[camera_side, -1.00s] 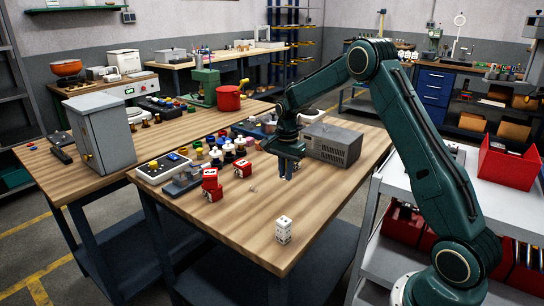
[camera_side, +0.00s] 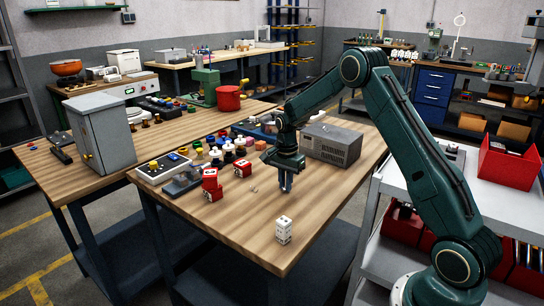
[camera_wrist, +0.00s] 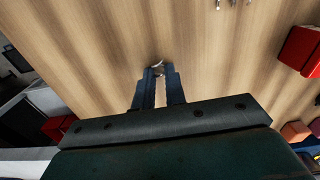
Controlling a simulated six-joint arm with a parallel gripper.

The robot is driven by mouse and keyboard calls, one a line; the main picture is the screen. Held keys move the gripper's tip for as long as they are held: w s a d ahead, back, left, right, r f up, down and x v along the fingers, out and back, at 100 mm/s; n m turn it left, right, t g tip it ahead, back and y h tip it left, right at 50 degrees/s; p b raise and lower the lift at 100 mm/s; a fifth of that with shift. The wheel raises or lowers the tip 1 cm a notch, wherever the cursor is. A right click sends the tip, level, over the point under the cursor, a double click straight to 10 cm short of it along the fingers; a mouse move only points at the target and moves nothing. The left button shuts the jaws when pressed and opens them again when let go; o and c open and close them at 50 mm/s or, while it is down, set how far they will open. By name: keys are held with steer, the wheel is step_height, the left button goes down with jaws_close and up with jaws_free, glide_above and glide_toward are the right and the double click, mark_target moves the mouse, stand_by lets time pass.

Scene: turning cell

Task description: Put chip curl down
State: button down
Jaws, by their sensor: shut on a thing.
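My gripper (camera_side: 286,186) points down over the wooden bench top, right of the middle of the bench in the side view. In the wrist view the fingers of my gripper (camera_wrist: 158,74) are close together, shut on a small shiny curved chip curl (camera_wrist: 158,65) at their tips. In the side view the held curl is too small to make out. The fingertips look low over the wood; I cannot tell whether the curl touches it. Other small metal bits (camera_side: 253,189) lie on the bench to the left of my gripper.
A grey slotted box (camera_side: 333,145) stands behind and right of my gripper. Red blocks (camera_side: 211,186) stand to the left, and a white block (camera_side: 284,229) stands in front near the bench edge. The wood around the fingertips is clear.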

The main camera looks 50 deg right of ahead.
steer(key=c, duration=1.5)
jaws_free()
steer(key=shift+o, duration=0.2)
steer(key=shift+r, duration=0.1)
step_height(320, 180, up, 14)
steer(key=shift+a+f, duration=0.15)
steer(key=shift+f, duration=0.05)
